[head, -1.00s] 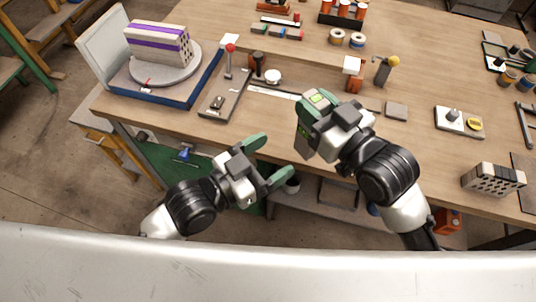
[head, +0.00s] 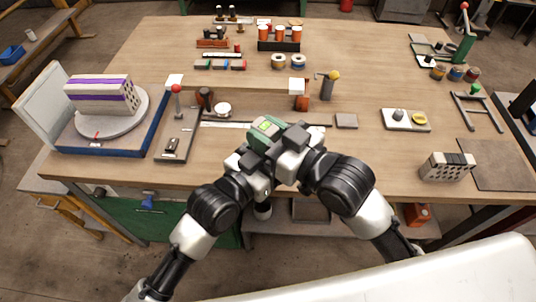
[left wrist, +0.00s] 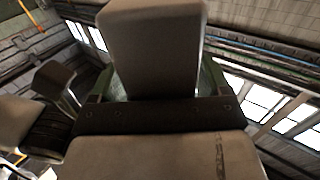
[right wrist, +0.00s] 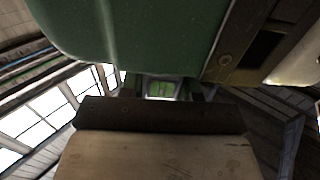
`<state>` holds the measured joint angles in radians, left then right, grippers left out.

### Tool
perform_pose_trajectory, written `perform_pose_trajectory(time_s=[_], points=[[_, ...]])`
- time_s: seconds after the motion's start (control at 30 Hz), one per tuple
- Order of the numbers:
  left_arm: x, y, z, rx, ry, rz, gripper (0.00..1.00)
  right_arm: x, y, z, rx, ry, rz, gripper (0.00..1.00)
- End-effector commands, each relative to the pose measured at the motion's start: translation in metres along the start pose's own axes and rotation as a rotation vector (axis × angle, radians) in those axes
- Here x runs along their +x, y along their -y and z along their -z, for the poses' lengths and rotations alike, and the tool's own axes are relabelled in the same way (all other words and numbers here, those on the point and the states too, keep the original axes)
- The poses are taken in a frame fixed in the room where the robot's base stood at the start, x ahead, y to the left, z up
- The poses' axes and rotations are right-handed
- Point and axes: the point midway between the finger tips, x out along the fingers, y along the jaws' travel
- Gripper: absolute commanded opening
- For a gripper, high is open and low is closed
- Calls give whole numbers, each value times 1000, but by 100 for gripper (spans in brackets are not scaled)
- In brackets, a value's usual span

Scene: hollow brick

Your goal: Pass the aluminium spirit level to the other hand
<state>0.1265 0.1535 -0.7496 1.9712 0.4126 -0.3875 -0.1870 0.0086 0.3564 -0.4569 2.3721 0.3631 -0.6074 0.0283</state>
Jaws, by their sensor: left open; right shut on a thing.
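The spirit level (head: 266,124) shows in the head view as a small piece with a yellow-green vial, above the front edge of the bench.
The wooden bench (head: 380,165) lies beyond the grippers. A turntable with a striped brick (head: 100,92) stands on the left, a lever fixture (head: 178,135) nearer. A hollow brick (head: 447,167) lies at front right. Free wood shows right of the grippers.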

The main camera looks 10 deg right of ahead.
Motion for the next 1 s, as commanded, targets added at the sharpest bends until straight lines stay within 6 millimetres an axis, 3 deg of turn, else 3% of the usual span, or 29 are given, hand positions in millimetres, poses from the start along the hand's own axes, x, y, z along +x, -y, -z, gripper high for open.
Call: perform_pose_trajectory(time_s=[0.13, 0.5, 0.53, 0.7, 1.0], points=[[0, 0, 0, 0, 0, 0, 76, 0, 0, 1, 0, -2, 0, 0], [0, -1, 0, -1, 0, -3, 19, 0, 0, 1, -1, -3, 0, 0], [0, -2, 1, -1, -2, -3, 17, 0, 0, 1, -1, -3, 0, 33], [0, -1, 1, -1, -2, -2, 17, 0, 0, 1, 0, -2, 0, 59], [0, 0, 1, 0, -2, 0, 17, 0, 0, 2, 0, -1, 0, 61]])
